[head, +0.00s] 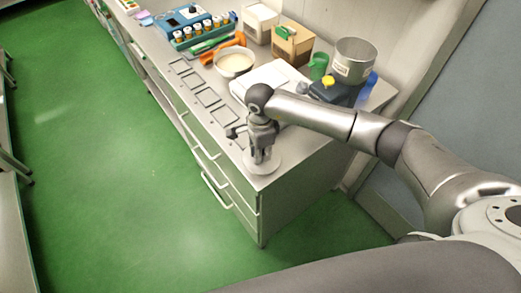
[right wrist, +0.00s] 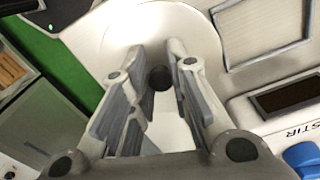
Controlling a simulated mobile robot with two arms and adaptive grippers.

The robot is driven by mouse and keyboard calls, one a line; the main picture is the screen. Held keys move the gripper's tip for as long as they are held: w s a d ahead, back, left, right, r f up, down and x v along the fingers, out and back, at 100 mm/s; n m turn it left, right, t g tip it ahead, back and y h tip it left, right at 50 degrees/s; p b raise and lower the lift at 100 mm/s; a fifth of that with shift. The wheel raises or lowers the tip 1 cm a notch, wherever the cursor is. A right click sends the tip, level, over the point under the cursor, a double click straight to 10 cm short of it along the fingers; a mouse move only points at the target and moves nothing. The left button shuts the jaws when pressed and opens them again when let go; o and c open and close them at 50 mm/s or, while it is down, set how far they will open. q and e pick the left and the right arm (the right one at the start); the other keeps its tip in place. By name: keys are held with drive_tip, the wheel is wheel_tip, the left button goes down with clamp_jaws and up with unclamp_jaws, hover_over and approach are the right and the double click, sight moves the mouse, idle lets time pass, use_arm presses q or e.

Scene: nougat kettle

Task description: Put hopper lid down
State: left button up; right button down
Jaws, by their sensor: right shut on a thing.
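The hopper lid is a pale round disc (head: 264,164) at the near corner of the counter (head: 262,184). In the right wrist view the lid (right wrist: 187,22) lies under the fingers, with its dark knob (right wrist: 160,78) between them. My right gripper (head: 261,157) points down and is shut on the lid's knob. The lid looks level and at or very close to the counter top; I cannot tell whether it touches. An open metal cylinder (head: 355,61) with a label, which looks like the hopper, stands at the back right. My left gripper is not in view.
Flat grey frames (head: 208,97) lie along the counter's front. A white bowl (head: 234,63), a cardboard box (head: 292,45), a green cup (head: 319,66) and a blue rack of jars (head: 196,24) stand farther back. The counter's front edge is close to the lid.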

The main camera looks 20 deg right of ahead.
drive_tip(key=shift+f, duration=0.1)
drive_tip(key=shift+f, duration=0.1)
drive_tip(key=c, duration=1.4)
unclamp_jaws()
drive_tip(key=shift+o, duration=0.2)
drive_tip(key=shift+r, duration=0.3)
wheel_tip(320, 180, up, 12)
drive_tip(key=b, duration=0.3)
drive_tip(key=shift+b, duration=0.35)
